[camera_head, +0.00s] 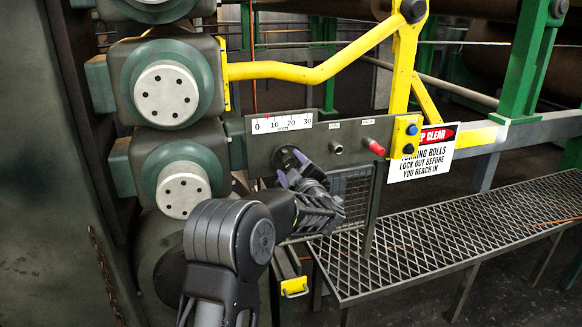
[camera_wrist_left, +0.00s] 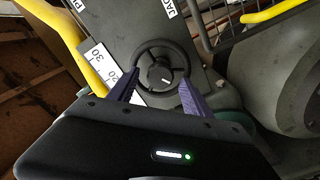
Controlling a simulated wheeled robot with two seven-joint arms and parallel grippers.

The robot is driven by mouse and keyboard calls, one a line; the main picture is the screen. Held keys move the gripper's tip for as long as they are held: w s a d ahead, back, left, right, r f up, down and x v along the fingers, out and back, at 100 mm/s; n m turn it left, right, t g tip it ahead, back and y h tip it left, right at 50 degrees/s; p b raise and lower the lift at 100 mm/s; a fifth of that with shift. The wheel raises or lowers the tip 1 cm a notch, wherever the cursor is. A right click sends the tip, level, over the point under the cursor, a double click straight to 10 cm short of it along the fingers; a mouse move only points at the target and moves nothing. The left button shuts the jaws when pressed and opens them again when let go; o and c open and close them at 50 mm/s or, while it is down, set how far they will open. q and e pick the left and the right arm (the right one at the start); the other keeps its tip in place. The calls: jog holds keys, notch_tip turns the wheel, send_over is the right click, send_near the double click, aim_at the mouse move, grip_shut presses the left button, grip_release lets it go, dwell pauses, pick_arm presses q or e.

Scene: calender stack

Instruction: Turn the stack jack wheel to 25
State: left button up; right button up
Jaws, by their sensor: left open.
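The dark stack jack wheel (camera_head: 289,157) is on the grey panel below the scale, partly hidden by my left gripper. The left wrist view shows its round rim and a hub (camera_wrist_left: 160,76) with a white mark. The white mm scale (camera_head: 282,123) runs from 0 to 30. Its small red pointer (camera_head: 268,115) stands between 0 and 10. My left gripper (camera_head: 289,177) is open in front of the wheel. In the left wrist view its purple fingers (camera_wrist_left: 161,82) overlap the left and right sides of the rim. I cannot tell whether they touch it. My right gripper is not seen.
A red button (camera_head: 374,147) and a dark knob (camera_head: 336,146) sit right of the wheel. A yellow bar (camera_head: 310,72) crosses above the panel. A mesh guard (camera_head: 352,195) is below, and a grated walkway (camera_head: 430,235) extends right. Large roll housings (camera_head: 170,85) stand left.

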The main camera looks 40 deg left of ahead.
pick_arm(q)
jog(key=b+v, duration=0.1)
jog(key=v, duration=0.6)
jog(key=shift+s+d, duration=0.25)
jog(key=shift+d, duration=0.1)
